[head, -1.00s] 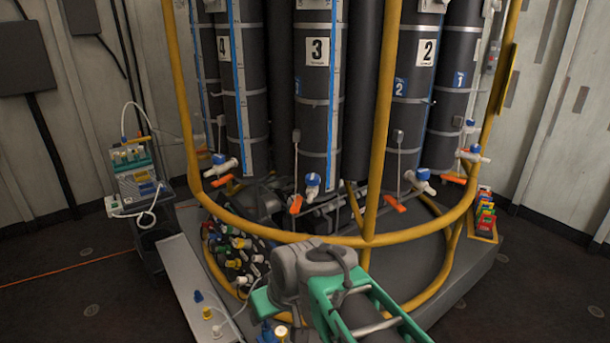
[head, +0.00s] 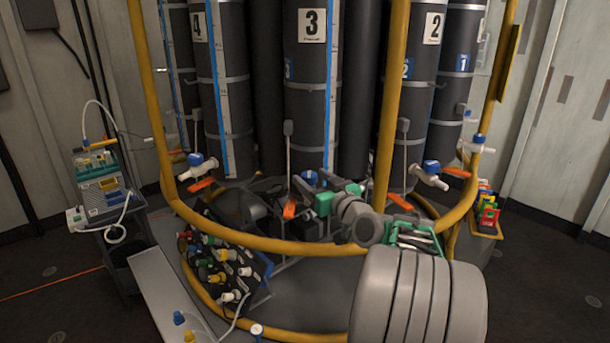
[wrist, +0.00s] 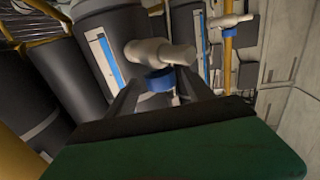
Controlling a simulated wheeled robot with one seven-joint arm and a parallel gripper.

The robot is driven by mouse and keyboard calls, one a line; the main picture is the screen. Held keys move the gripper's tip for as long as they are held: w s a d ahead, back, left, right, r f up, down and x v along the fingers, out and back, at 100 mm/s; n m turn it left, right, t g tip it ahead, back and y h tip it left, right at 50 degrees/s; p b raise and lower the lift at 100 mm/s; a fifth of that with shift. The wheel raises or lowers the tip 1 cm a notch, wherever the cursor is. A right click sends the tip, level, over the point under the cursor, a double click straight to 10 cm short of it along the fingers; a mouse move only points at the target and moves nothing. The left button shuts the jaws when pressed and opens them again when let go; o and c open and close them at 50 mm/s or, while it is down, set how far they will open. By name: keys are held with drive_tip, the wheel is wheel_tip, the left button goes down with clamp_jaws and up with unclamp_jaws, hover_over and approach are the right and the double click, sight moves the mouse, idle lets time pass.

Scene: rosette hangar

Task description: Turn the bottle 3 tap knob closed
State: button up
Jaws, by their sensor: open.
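Bottle 3 (head: 306,70) is the dark cylinder with the white "3" label in the middle of the head view. Its tap knob (head: 312,177) is blue and shows only partly behind my gripper (head: 318,190), low in front of the bottle. In the wrist view a white tap body (wrist: 160,52) with a blue knob (wrist: 158,80) fills the middle. My gripper is open, with its two dark fingers (wrist: 160,87) on either side of the blue knob. I cannot tell whether they touch it. The knob's exact turn angle is unclear.
A yellow rail (head: 330,247) curves around the bottles, with a yellow post (head: 386,130) right of bottle 3. An orange lever (head: 289,208) hangs just left of my gripper. Bottle 2's tap (head: 430,174) is to the right. A crate of coloured fittings (head: 225,262) stands lower left.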

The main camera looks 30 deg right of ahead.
drive_tip(key=shift+w, duration=1)
drive_tip(key=shift+r, duration=0.1)
clamp_jaws()
drive_tip(key=shift+a, duration=0.1)
